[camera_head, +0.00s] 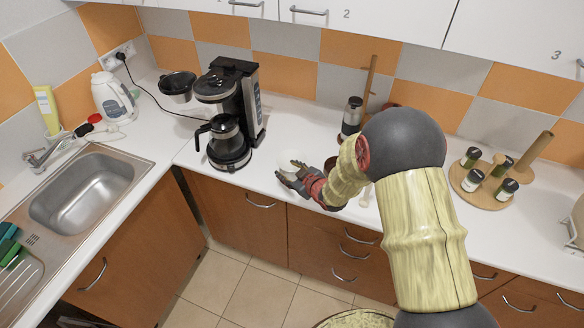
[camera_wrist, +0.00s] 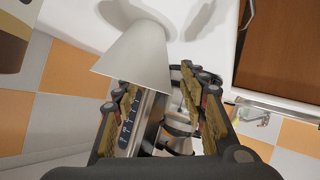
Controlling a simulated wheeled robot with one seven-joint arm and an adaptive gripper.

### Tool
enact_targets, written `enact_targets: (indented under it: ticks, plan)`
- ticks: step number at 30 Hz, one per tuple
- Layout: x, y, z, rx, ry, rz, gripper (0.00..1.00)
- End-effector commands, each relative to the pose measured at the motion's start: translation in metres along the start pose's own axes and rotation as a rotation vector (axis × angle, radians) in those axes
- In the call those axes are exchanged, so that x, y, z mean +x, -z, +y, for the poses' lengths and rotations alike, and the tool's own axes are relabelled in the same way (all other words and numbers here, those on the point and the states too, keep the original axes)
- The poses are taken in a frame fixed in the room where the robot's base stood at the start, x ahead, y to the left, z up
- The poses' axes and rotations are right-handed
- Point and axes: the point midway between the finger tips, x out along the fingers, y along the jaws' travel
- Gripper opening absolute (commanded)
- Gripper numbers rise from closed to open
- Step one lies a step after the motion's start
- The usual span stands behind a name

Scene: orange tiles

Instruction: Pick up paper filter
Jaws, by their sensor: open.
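The paper filter (camera_wrist: 135,62) is a plain white cone on the white worktop, just ahead of my fingertips in the wrist view. In the head view the pale filter (camera_head: 288,158) is partly hidden by my gripper (camera_head: 287,173), which is low over the front of the worktop. In the wrist view my gripper (camera_wrist: 155,86) is open, with a finger on each side. The filter's wide end overlaps the gap, nearer the left finger. I cannot tell whether a finger touches it.
A black coffee maker (camera_head: 232,110) with a glass carafe stands left of my gripper, with a dark filter basket (camera_head: 177,84) behind it. A dark jar (camera_head: 352,115) stands behind my arm. A round wooden spice rack (camera_head: 482,184) is at right. The sink (camera_head: 85,190) is at left.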

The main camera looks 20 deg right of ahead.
Motion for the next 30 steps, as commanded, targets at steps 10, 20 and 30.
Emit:
enact_targets:
  ticks: [10,20,30]
  plan:
    - [0.031,-0.001,-0.001,0.0,0.0,0.0,0.42]
    - [0.031,-0.001,-0.001,0.0,0.0,0.0,0.33]
    - [0.031,-0.001,-0.001,0.0,0.0,0.0,0.13]
